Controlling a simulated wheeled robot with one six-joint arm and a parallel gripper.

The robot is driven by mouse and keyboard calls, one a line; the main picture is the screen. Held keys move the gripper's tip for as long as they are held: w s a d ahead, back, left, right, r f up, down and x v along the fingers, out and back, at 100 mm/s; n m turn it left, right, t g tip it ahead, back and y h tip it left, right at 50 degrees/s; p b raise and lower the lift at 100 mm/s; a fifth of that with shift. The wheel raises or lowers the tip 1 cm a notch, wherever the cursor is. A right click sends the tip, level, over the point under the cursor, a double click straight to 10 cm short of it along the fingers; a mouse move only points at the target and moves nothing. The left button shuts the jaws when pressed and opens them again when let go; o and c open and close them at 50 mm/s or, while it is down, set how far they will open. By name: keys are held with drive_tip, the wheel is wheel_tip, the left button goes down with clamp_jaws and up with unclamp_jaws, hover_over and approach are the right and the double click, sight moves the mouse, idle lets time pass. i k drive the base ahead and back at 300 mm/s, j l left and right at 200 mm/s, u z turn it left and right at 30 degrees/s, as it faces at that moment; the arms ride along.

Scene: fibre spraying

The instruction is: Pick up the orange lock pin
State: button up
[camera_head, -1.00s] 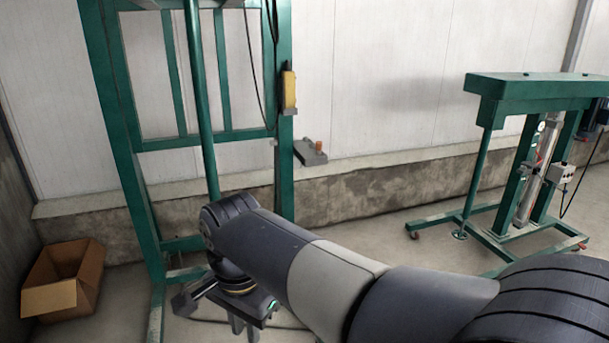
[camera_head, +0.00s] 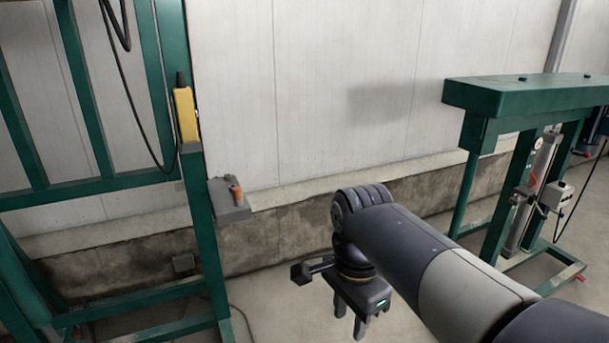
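The orange lock pin (camera_head: 236,191) stands on a small grey shelf (camera_head: 222,210) fixed to the side of the green frame's post. It is small in this view, and its lower end is hard to make out. My gripper (camera_head: 351,322) hangs pointing down to the right of the shelf and lower in the picture, well apart from the pin. Its two fingers are spread, with nothing visible between them.
A green frame (camera_head: 208,250) stands at the left, with a yellow control pendant (camera_head: 186,115) and hanging black cables. A green press-like stand (camera_head: 525,98) is at the right. A low concrete ledge (camera_head: 290,220) runs along the wall. Floor between the frames is clear.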

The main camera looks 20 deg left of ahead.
sight(237, 192)
drive_tip(key=i+u, duration=0.25)
drive_tip(key=i, duration=0.2)
drive_tip(key=i+u, duration=0.3)
drive_tip(key=i, duration=0.15)
drive_tip(key=i+l+u, duration=0.25)
drive_tip(key=i, duration=0.2)
drive_tip(key=i+l+u, duration=0.3)
drive_tip(key=i+u, duration=0.4)
drive_tip(key=i+l+u, duration=0.15)
drive_tip(key=i+u, duration=0.2)
drive_tip(key=i, duration=0.15)
drive_tip(key=i+l+u, duration=0.4)
drive_tip(key=i+j, duration=0.05)
drive_tip(key=j, duration=0.05)
